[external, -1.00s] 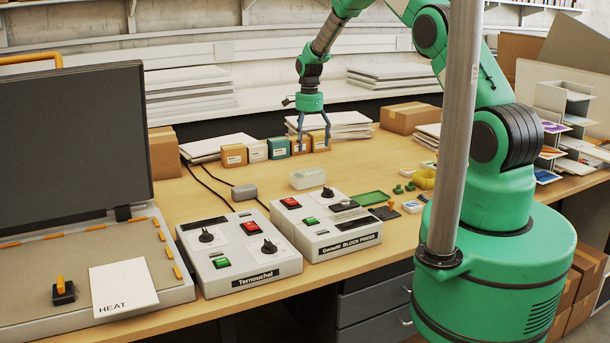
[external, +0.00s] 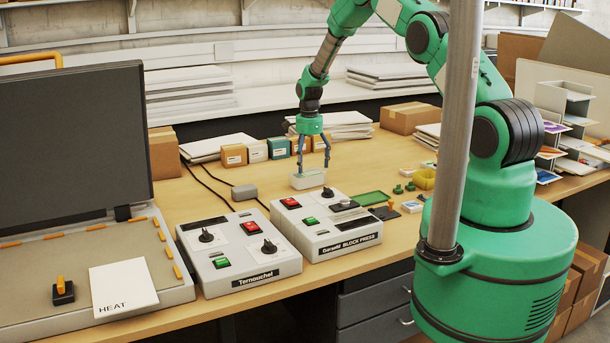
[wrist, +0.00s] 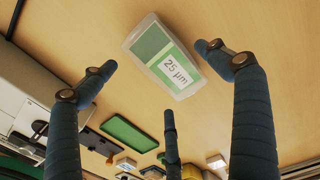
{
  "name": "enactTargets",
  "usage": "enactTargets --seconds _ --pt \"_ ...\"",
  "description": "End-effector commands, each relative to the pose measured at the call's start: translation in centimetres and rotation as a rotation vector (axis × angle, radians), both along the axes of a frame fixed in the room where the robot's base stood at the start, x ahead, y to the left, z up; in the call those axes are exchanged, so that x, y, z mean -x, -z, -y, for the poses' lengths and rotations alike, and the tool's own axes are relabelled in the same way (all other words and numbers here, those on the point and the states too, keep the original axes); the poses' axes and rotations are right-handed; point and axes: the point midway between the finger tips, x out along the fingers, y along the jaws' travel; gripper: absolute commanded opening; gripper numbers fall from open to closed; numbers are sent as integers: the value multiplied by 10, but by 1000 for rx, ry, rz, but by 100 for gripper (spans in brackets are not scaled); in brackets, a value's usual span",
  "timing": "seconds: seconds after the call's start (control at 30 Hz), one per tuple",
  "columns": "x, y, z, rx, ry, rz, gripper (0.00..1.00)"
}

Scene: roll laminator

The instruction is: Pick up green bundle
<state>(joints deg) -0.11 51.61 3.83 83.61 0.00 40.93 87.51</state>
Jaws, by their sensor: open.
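A pale box-shaped bundle (external: 308,179) lies on the wooden bench behind the block press. In the wrist view this bundle (wrist: 163,57) shows green bands and a white label reading "25 µm". My gripper (external: 313,166) points down just above it with blue fingers spread. In the wrist view the open gripper (wrist: 156,70) has the bundle between and beyond two fingertips, with a third finger below. I see no clear contact. A dark green box (external: 279,148) also stands in the row of small boxes behind.
Two control units, Ternouchel (external: 240,254) and the block press (external: 326,224), stand in front of the bundle. A green tray (external: 371,198) lies to its right and a grey block (external: 244,192) to its left. Bare bench surrounds the bundle.

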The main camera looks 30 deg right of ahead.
Motion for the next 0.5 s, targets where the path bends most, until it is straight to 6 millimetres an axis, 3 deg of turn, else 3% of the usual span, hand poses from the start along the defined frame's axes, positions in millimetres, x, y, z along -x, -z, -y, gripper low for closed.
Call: enactTargets --seconds 0.27,0.5 --pt "0 2 0 0 0 -1 89" --pt "0 16 1 0 0 -3 89"
